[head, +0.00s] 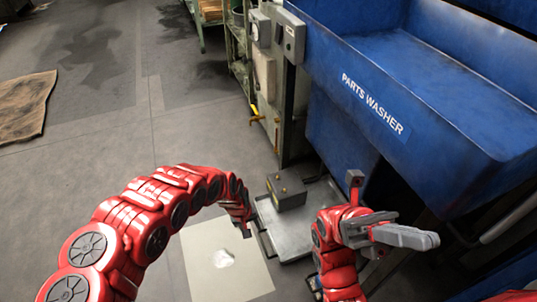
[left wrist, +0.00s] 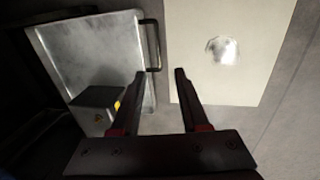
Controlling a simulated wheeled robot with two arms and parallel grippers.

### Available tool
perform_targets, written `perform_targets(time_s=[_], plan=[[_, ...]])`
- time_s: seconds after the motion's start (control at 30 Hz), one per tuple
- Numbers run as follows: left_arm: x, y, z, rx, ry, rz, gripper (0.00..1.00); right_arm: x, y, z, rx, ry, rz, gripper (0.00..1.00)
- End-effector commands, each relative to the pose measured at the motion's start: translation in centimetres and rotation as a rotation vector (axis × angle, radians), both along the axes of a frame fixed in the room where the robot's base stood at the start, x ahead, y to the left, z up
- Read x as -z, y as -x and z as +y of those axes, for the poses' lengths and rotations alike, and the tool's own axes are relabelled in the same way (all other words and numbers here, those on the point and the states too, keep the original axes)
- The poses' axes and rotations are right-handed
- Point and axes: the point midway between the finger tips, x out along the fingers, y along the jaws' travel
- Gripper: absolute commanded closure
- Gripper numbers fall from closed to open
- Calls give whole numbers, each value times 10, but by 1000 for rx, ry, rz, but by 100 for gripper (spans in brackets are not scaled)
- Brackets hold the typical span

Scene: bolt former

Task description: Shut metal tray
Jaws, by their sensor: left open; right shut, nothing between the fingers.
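The metal tray (head: 290,245) sits low at floor level beside the blue parts washer. A dark box (head: 287,191) stands on it; the box also shows in the left wrist view (left wrist: 96,110). In that view the tray (left wrist: 95,45) has a dark bar handle (left wrist: 157,45) along its edge facing the pale sheet. My left gripper (left wrist: 160,76) is open and empty, its fingertips close to one end of the handle; I cannot tell whether they touch. In the head view my left gripper (head: 244,229) is at the tray's left edge. My right gripper (head: 434,240) is shut and empty, in front of the washer.
The blue parts washer (head: 400,90) overhangs the right side. A grey-green machine frame with a yellow-handled valve (head: 256,116) stands behind the tray. A pale square sheet (head: 215,280) with a shiny patch lies on the floor left of the tray. Open floor extends left.

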Motion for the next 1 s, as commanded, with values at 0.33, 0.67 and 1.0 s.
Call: perform_targets(time_s=[0.33, 0.67, 1.0], plan=[[-33, -46, -39, -16, 107, -171, 55, -31, 0, 0, 0, 0, 0, 100], [-69, -103, -70, -65, 206, -392, 55, -58, 0, 0, 0, 0, 0, 100], [-116, -156, -77, -146, 272, -638, 55, -86, 0, 0, 0, 0, 0, 100]])
